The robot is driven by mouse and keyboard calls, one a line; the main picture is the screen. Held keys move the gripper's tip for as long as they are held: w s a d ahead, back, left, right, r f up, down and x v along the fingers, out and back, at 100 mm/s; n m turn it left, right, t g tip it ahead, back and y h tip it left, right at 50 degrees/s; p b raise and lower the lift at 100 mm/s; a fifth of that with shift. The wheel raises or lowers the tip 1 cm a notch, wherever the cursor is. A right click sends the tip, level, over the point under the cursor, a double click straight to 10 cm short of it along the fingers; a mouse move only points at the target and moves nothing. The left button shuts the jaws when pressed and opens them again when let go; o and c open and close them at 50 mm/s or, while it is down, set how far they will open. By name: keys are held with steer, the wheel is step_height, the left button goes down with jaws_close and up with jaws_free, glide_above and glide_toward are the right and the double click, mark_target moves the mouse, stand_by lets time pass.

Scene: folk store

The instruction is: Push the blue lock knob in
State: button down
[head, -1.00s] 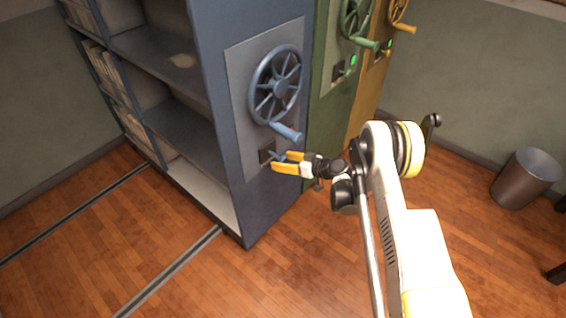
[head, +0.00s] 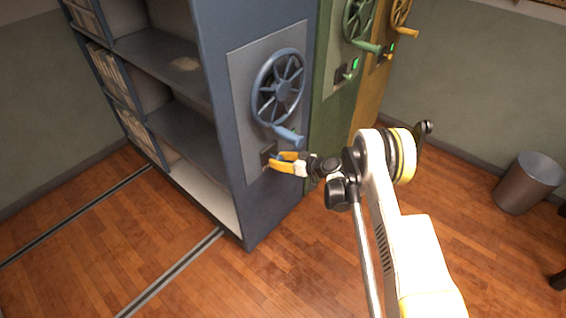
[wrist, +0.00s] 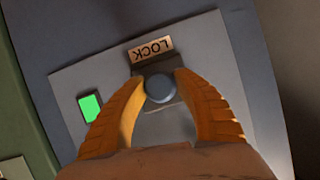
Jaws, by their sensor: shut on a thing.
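The blue lock knob (wrist: 159,88) shows in the wrist view as a round end between my orange fingertips, just below an upside-down LOCK label (wrist: 150,49). My gripper (wrist: 159,90) is shut on the knob, with a finger on each side of it. In the head view my gripper (head: 275,160) is at the lower part of the grey panel (head: 243,85) on the blue shelf unit (head: 222,50), below the wheel; there the fingers largely hide the knob. A green lit indicator (wrist: 90,107) is beside the knob in the wrist view.
The blue handwheel (head: 278,88) and its handle (head: 288,135) are just above my gripper. Green (head: 335,100) and yellow (head: 377,75) units stand behind the blue one. Floor rails run at lower left. A metal bin (head: 528,182) stands far right.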

steer(key=c, duration=0.9)
jaws_free()
steer(key=shift+w+a, duration=0.1)
steer(key=shift+a, duration=0.05)
steer(key=v, duration=1.2)
